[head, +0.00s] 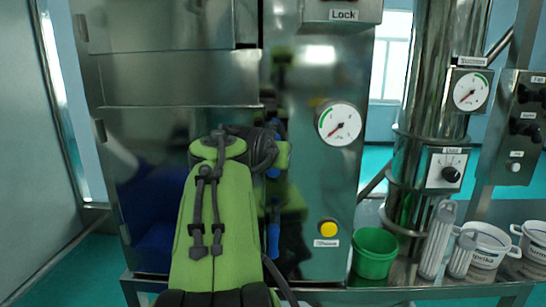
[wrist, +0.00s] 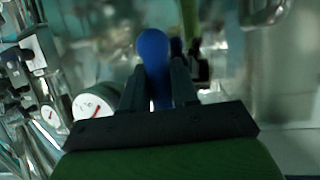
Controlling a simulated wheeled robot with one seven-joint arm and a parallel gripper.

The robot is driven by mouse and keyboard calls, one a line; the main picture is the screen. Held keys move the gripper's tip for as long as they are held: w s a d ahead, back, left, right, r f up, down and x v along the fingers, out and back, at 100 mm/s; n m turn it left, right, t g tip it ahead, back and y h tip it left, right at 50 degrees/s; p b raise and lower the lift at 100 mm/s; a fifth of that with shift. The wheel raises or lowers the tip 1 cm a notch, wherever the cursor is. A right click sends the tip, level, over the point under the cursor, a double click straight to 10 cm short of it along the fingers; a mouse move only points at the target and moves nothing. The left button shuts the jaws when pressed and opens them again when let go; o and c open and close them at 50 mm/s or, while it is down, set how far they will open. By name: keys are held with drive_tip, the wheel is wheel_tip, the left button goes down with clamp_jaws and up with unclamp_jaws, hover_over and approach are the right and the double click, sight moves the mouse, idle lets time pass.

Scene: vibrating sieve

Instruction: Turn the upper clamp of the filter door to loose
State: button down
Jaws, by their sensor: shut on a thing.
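The upper clamp of the filter door has a blue handle (wrist: 153,52), which stands between the two dark fingers of my gripper (wrist: 158,82) in the wrist view. The fingers are shut on it. In the head view only small blue bits of the upper clamp (head: 274,172) show beside my green arm, which hides my gripper and most of the handle. A lower blue clamp (head: 273,240) hangs upright below it along the door's right edge. The filter door (head: 150,195) is a shiny steel panel, partly behind my arm. The exact angle of the upper clamp is hard to tell.
A gauge (head: 339,123) and a yellow button (head: 328,228) are on the steel cabinet to the right. The gauge shows beside my fingers in the wrist view (wrist: 92,105). A green bucket (head: 375,252) and white tubs (head: 490,245) stand on the shelf at right.

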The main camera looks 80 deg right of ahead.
drive_tip(key=c, duration=1)
unclamp_jaws()
drive_tip(key=shift+o, duration=0.2)
drive_tip(key=shift+a, duration=0.1)
drive_tip(key=p+v, duration=0.1)
drive_tip(key=v, duration=1.4)
drive_tip(key=shift+a+p, duration=0.3)
drive_tip(key=shift+p, duration=0.1)
